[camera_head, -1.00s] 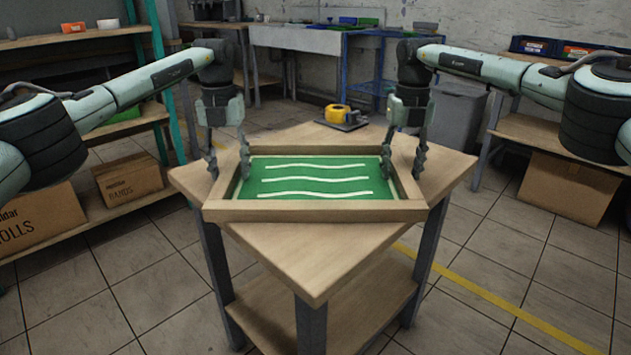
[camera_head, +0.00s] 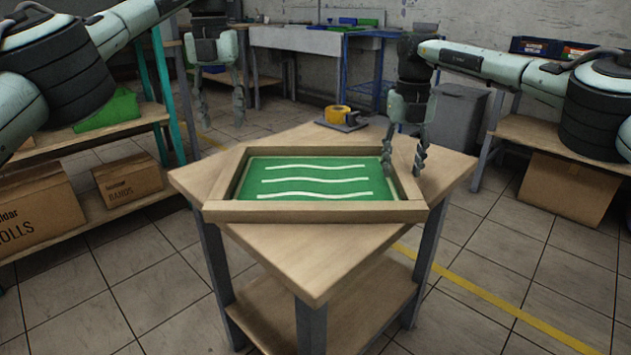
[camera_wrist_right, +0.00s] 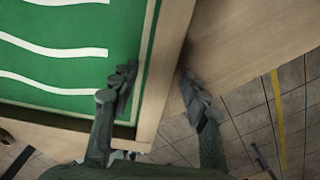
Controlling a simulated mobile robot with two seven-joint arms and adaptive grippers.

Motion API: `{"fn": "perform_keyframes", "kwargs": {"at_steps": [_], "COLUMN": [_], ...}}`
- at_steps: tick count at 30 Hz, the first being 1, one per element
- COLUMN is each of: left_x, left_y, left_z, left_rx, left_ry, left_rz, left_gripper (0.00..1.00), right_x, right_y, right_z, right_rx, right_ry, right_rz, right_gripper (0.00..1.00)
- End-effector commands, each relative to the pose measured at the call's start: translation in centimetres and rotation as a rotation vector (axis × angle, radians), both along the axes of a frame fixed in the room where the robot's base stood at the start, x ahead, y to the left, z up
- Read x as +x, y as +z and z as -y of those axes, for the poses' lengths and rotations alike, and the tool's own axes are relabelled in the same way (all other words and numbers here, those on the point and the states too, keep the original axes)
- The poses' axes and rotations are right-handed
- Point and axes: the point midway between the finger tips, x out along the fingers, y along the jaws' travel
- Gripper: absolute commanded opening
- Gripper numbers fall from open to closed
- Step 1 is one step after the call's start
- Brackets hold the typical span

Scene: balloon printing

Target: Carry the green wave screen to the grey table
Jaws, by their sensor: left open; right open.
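The green wave screen (camera_head: 305,182) lies flat on a wooden-topped table (camera_head: 325,266) with grey legs. It is a wooden frame around a green sheet with three white wavy lines. My left gripper (camera_head: 221,118) is open and empty, raised above and behind the frame's left side, clear of it. My right gripper (camera_head: 403,172) is open at the frame's right side. In the right wrist view, its fingers (camera_wrist_right: 150,85) straddle the right rail, one over the green sheet and one outside; I cannot tell whether they touch. A bench with a grey top (camera_head: 295,40) stands at the back.
A grey bin (camera_head: 459,117) stands behind right. Shelves with cardboard boxes (camera_head: 131,179) flank the table on the left, with another box (camera_head: 568,188) on the right. Tiled floor is open in front.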

Motion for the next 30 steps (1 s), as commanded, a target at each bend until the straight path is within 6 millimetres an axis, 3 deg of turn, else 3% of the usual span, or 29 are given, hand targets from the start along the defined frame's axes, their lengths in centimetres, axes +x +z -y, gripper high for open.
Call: {"fn": "perform_keyframes", "kwargs": {"at_steps": [13, 20, 30], "left_x": [0.0, 0.0, 0.0], "left_y": [0.0, 0.0, 0.0], "left_z": [0.0, 0.0, 0.0], "left_rx": [0.000, 0.000, 0.000], "left_ry": [0.000, 0.000, 0.000], "left_rz": [0.000, 0.001, 0.001], "left_gripper": [0.46, 0.46, 0.46], "right_x": [0.0, 0.0, 0.0], "right_y": [9.2, 10.9, 11.2], "right_z": [-0.1, -0.1, 0.0], "right_rx": [0.001, 0.001, 0.001], "right_ry": [-0.001, 0.000, 0.000], "right_rz": [0.004, 0.002, 0.001], "right_gripper": [0.46, 0.46, 0.46]}}
